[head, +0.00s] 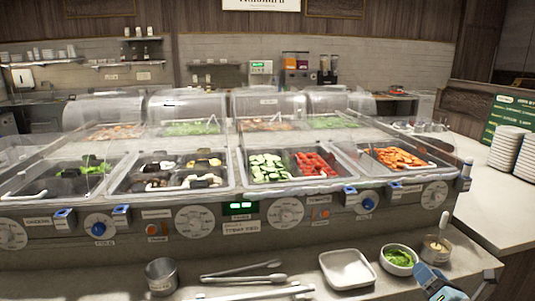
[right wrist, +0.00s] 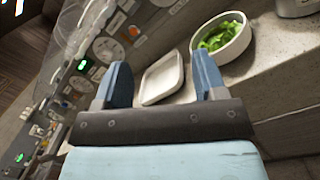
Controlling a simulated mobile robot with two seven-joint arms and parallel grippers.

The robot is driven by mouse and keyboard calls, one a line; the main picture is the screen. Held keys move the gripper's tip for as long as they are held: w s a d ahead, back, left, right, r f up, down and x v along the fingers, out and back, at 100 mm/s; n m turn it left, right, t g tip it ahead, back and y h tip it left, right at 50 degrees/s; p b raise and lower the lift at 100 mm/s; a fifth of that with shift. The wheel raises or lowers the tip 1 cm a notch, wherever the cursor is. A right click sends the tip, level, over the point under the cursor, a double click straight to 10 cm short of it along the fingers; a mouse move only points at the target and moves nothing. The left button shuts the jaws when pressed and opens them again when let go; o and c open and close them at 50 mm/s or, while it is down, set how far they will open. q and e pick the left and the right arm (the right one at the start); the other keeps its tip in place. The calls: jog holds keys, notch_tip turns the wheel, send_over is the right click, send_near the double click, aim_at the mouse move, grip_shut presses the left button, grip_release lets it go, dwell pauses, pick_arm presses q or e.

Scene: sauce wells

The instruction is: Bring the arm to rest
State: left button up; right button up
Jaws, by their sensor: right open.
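My right gripper (head: 431,276) is at the lower right of the head view, low by the front counter and near the white bowl. In the right wrist view its two blue fingers (right wrist: 162,76) stand wide apart with nothing between them. Beyond them lie a white square tray (right wrist: 162,78) and a white bowl of green leaves (right wrist: 222,36), both apart from the fingers as far as I can tell. My left gripper is in neither view.
The front counter holds a metal cup (head: 161,276), tongs (head: 243,277), the square tray (head: 347,269), the green bowl (head: 398,260) and a small sauce container (head: 434,249). The salad bar (head: 240,205) with knobs rises behind. Plates (head: 509,148) are stacked at right.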

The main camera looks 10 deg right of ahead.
jog(key=s+a+f+m+g, duration=0.4)
jog(key=s+a+f+m, duration=0.6)
jog(key=f+m, duration=0.35)
jog(key=s+a+f+m+g+y, duration=0.2)
jog(key=s+a+f+m+g, duration=0.35)
jog(key=s+a+m, duration=0.85)
pick_arm(q)
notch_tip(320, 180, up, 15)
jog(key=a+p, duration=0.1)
jog(key=p, duration=1.9)
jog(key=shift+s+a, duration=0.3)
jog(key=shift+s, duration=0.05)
pick_arm(e)
notch_tip(320, 180, up, 14)
jog(key=t, duration=0.1)
jog(key=shift+s+a+f, duration=0.15)
jog(key=shift+a, duration=0.15)
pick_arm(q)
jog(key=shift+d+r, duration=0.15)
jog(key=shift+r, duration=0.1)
pick_arm(e)
jog(key=shift+t, duration=0.25)
